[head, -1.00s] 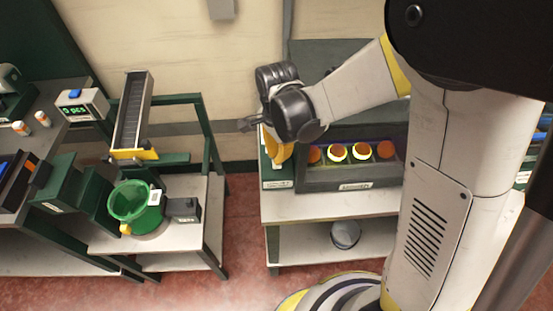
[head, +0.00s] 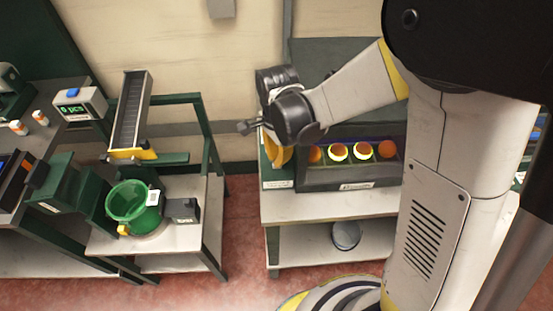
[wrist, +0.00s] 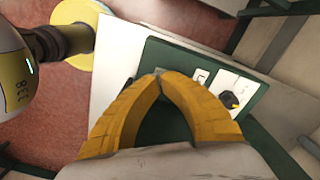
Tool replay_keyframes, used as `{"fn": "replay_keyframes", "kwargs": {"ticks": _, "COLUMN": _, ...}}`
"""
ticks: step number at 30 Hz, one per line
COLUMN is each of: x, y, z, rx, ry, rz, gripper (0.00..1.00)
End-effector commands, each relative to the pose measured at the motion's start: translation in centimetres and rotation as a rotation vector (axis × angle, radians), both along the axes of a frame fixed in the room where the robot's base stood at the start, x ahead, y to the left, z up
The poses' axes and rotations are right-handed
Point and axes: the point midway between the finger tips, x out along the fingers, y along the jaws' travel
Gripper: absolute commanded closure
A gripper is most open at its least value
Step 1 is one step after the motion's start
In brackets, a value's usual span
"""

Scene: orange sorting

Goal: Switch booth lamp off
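The dark booth (head: 330,177) stands on the right-hand table with several oranges in it. Some oranges (head: 363,150) have bright yellow-green glowing rims, and a bluish-violet glow shows along the booth's upper edge. In the wrist view a black knob (wrist: 231,100) with an orange-yellow mark sits on a white plate on a green panel (wrist: 180,62). My gripper (wrist: 161,75) has yellow fingers whose tips meet with nothing seen between them. The tips are over the green panel, left of the knob and apart from it.
A bowl (head: 345,235) stands on the lower shelf. Red floor lies open between the two tables.

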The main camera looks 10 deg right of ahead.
Motion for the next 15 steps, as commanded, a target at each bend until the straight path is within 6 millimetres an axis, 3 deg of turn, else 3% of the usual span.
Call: {"fn": "replay_keyframes", "kwargs": {"ticks": 15, "x": 0.00, "y": 0.00, "z": -0.85, "rx": 0.000, "ry": 0.000, "rz": 0.000, "gripper": 1.00}}
